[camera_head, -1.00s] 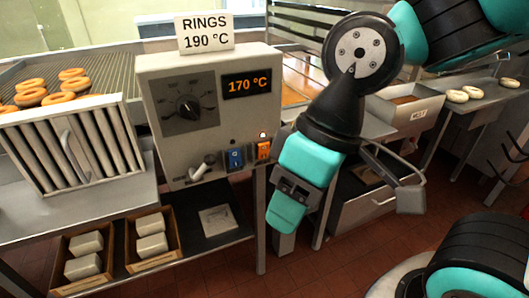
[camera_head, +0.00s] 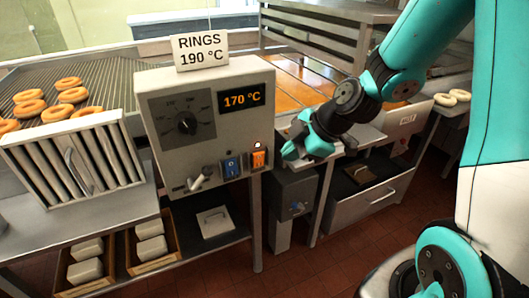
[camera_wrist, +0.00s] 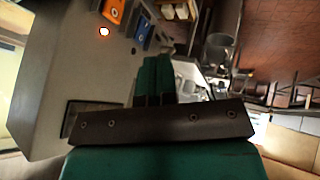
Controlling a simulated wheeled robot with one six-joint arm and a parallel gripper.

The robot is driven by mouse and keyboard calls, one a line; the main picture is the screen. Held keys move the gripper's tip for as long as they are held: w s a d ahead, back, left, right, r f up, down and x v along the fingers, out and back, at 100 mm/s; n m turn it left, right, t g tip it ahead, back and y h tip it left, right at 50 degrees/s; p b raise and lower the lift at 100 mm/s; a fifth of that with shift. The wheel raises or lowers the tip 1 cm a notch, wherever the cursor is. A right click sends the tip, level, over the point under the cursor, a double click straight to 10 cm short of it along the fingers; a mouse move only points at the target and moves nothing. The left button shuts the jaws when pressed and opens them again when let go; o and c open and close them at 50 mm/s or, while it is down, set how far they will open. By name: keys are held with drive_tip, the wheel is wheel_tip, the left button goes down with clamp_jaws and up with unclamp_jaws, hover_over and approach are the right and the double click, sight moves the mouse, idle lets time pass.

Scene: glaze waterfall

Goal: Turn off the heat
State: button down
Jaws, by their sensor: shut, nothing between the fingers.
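The grey control box (camera_head: 205,120) has a black dial (camera_head: 187,122), a display (camera_head: 242,98) reading 170 °C, a lever (camera_head: 199,181), a blue switch (camera_head: 231,167) and an orange switch (camera_head: 258,160). A small lamp (camera_head: 258,145) above the orange switch glows. My gripper (camera_head: 289,153) is just right of the box, apart from the switches. Its teal fingers (camera_wrist: 153,78) are shut and empty.
A sign (camera_head: 202,52) reading RINGS 190 °C stands on the box. A conveyor with several rings (camera_head: 72,95) and a slatted rack (camera_head: 75,165) are at left. Orange oil (camera_head: 300,85) shows behind my gripper. A grey box (camera_head: 293,195) hangs below it.

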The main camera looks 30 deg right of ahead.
drive_tip(key=shift+w+d+f+n, duration=0.2)
drive_tip(key=shift+w+d, duration=0.05)
drive_tip(key=shift+d, duration=0.3)
drive_tip(key=shift+w+d+f+n, duration=0.2)
drive_tip(key=shift+w+d, duration=0.05)
drive_tip(key=shift+d, duration=0.25)
drive_tip(key=p, duration=0.4)
approach(254, 166)
wheel_tip(254, 166, down, 3)
drive_tip(key=a, duration=0.2)
drive_tip(key=shift+w+a+f, duration=0.1)
drive_tip(key=shift+w+f, duration=0.05)
drive_tip(key=shift+w, duration=0.3)
drive_tip(key=shift+w+f, duration=0.15)
drive_tip(key=shift+w, duration=0.3)
